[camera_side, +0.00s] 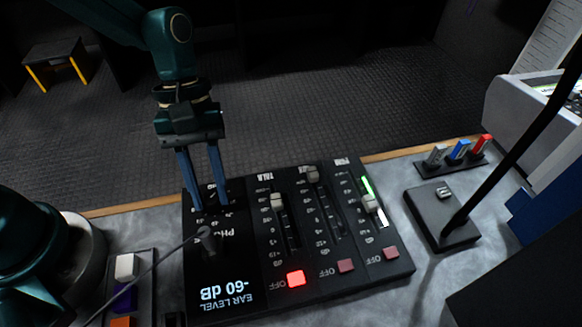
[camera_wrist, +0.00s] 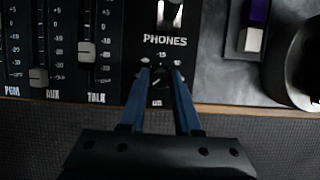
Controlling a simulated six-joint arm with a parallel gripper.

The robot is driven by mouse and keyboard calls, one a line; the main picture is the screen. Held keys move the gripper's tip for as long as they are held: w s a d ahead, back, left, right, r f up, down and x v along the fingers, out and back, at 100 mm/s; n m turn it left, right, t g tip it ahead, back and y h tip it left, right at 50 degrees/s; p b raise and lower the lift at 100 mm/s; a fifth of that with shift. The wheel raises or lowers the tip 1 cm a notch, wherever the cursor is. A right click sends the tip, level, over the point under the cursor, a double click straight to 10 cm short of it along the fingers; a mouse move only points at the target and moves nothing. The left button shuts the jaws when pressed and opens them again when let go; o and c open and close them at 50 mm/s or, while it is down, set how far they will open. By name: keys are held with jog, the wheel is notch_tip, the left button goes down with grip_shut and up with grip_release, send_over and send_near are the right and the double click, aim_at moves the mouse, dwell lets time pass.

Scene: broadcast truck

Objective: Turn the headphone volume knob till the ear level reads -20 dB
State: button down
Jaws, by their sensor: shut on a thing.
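The headphone volume knob (camera_wrist: 159,75) is a small dark knob below the PHONES label in the wrist view, with scale marks around it. My gripper (camera_wrist: 160,70) points down at the panel with its two blue fingers on either side of the knob, shut on it. In the side view my gripper (camera_side: 211,207) stands at the far left corner of the black mixer panel (camera_side: 345,297), and the knob is hard to make out between the fingers. The EAR LEVEL display (camera_side: 225,292) is upside down in the side view and reads -60 dB.
A headphone plug (camera_side: 206,238) with a cable stands close to my fingers. Faders (camera_side: 278,202) and lit or dark red buttons (camera_side: 295,278) lie to the right. A gooseneck base (camera_side: 440,215) and colored switches (camera_side: 459,150) stand farther right. A button box (camera_side: 125,266) is at left.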

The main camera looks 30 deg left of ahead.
jog(key=shift+m, duration=0.3)
jog(key=shift+w+d+m+g+y, duration=0.1)
jog(key=shift+m+g+y, duration=0.3)
jog(key=shift+m, duration=0.9)
jog(key=shift+w+d+m+g+y, duration=0.1)
jog(key=shift+m+y, duration=0.5)
jog(key=shift+m, duration=0.7)
jog(key=shift+r, duration=0.1)
jog(key=c, duration=0.6)
grip_release()
jog(key=shift+s, duration=0.1)
jog(key=shift+v, duration=2.55)
